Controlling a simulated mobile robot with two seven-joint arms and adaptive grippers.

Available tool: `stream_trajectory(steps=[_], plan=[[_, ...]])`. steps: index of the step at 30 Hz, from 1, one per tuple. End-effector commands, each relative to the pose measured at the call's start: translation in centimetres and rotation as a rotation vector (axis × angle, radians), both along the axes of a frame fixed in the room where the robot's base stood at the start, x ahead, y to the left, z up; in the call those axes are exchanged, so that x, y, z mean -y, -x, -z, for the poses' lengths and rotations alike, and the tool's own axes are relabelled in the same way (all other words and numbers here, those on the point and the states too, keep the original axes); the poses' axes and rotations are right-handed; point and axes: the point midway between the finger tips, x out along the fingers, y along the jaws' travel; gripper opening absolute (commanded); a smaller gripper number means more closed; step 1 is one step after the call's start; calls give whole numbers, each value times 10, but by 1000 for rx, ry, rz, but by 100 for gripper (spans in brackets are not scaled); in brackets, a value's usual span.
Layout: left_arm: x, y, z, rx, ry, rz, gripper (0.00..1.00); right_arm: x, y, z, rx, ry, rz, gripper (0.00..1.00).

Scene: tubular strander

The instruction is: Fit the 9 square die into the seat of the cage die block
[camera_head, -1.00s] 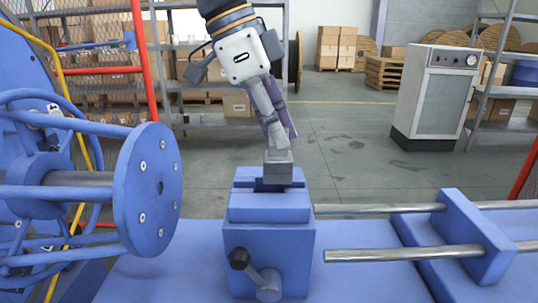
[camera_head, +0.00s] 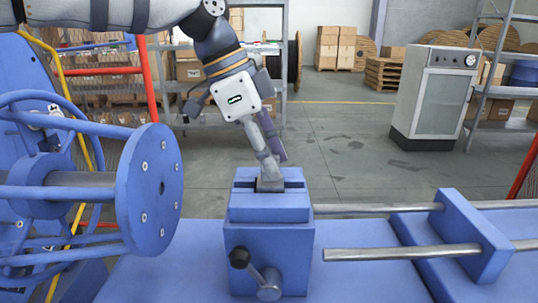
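The cage die block (camera_head: 270,210) is a blue block at the middle front, with a slot across its top that forms the seat. The grey square die (camera_head: 270,186) shows only as a small part, sunk low in the slot; its lower part is hidden by the block's front wall. My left gripper (camera_head: 270,176) is above the block, tilted, with its fingertips at the die. The fingers look closed on it. I cannot tell whether the die touches the bottom of the seat. My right gripper is out of view.
A lever with a black knob (camera_head: 239,257) is on the block's front. Two metal rods (camera_head: 390,254) run right to a blue bracket (camera_head: 476,240). A blue flanged reel (camera_head: 150,190) stands close on the left. Floor behind is clear up to a cabinet (camera_head: 432,97).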

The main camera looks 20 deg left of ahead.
Motion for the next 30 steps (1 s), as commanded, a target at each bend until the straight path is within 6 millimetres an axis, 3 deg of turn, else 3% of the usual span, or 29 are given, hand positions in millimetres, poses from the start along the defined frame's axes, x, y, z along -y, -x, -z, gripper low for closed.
stream_trajectory(steps=[5, 15, 19, 30], plan=[[-3, 0, -9, 3, 0, -1, 30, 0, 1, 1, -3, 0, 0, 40], [-33, 8, -84, 1, 2, -2, 30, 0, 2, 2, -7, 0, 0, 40], [-41, 11, -104, -2, 1, -2, 30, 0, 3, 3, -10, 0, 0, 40], [-44, 13, -113, -4, 1, 1, 30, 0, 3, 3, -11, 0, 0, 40]])
